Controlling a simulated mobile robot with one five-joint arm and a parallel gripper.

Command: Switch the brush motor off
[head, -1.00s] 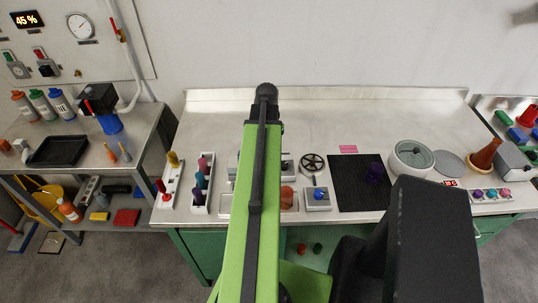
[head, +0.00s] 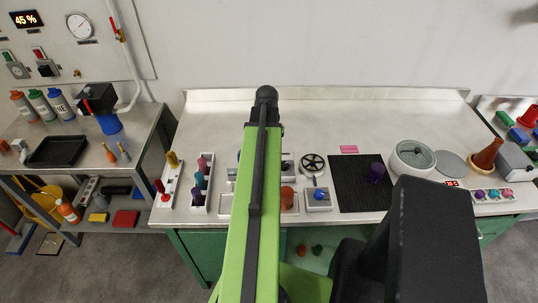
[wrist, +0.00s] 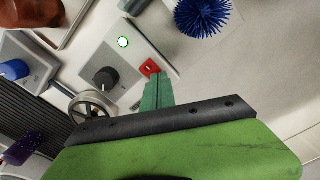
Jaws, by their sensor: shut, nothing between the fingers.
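The brush motor's panel appears in the wrist view as a pale plate with a red switch (wrist: 150,68), a black knob (wrist: 106,77) and a lit green-white lamp (wrist: 123,42). The round blue bristle brush (wrist: 203,14) is to the upper right of the plate. My gripper (wrist: 154,78) is shut and empty, its green fingers together, with the tips right by the red switch. I cannot tell whether they touch it. In the head view my arm covers most of this panel and hides the gripper.
Racks of coloured pegs (head: 202,185) are to the left. The bench's back part is clear.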

